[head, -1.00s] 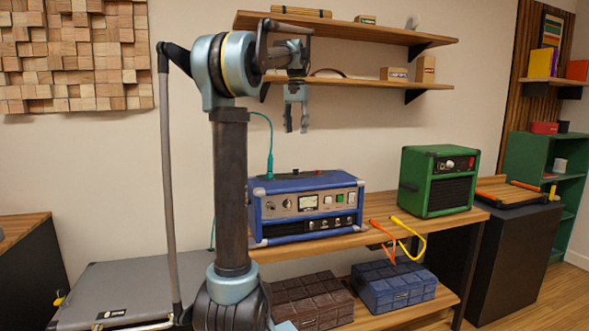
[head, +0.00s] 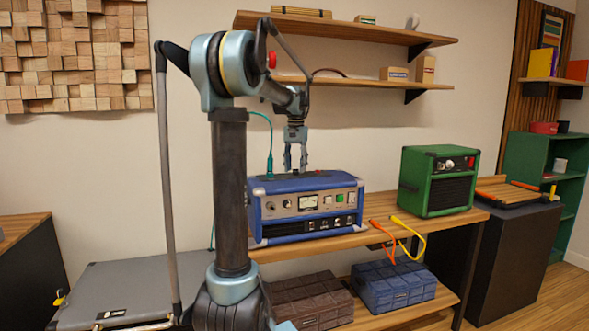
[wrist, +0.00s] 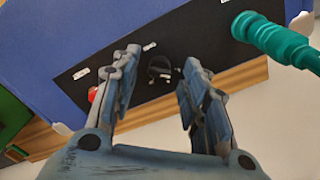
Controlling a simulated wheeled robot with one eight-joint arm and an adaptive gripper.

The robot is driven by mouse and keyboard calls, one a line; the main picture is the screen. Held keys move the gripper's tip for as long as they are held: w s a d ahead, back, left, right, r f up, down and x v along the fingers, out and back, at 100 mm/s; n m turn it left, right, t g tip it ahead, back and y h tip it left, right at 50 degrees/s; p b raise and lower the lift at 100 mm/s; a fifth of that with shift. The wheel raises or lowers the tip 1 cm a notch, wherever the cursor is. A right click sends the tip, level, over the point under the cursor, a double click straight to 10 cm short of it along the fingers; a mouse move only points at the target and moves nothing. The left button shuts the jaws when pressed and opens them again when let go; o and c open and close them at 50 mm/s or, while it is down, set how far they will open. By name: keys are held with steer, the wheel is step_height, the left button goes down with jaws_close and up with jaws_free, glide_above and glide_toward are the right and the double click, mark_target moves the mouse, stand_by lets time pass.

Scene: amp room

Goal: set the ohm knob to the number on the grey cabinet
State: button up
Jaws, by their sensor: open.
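A blue amplifier (head: 305,207) stands on the wooden bench. In the wrist view, a black panel (wrist: 130,93) on its top holds a round dark knob (wrist: 160,68), which shows between my fingers; its setting and the small white labels are too small to read. I cannot confirm which label says ohm. My gripper (head: 296,168) points down over the amplifier's top, open and empty; it also shows in the wrist view (wrist: 160,68). A grey cabinet (head: 130,277) stands at lower left; its small label is unreadable.
A teal plug (wrist: 265,35) stands up from the panel beside the knob, and a red part (wrist: 92,94) sits on the other side. A green amplifier (head: 438,180) stands to the right. Wooden shelves (head: 350,80) hang above. Orange and yellow cables (head: 408,230) hang at the bench edge.

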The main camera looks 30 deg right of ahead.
steer(key=shift+f, duration=0.3)
jaws_close()
steer(key=shift+d, duration=0.1)
steer(key=shift+m, duration=0.3)
steer(key=m, duration=0.4)
steer(key=shift+m, duration=2.5)
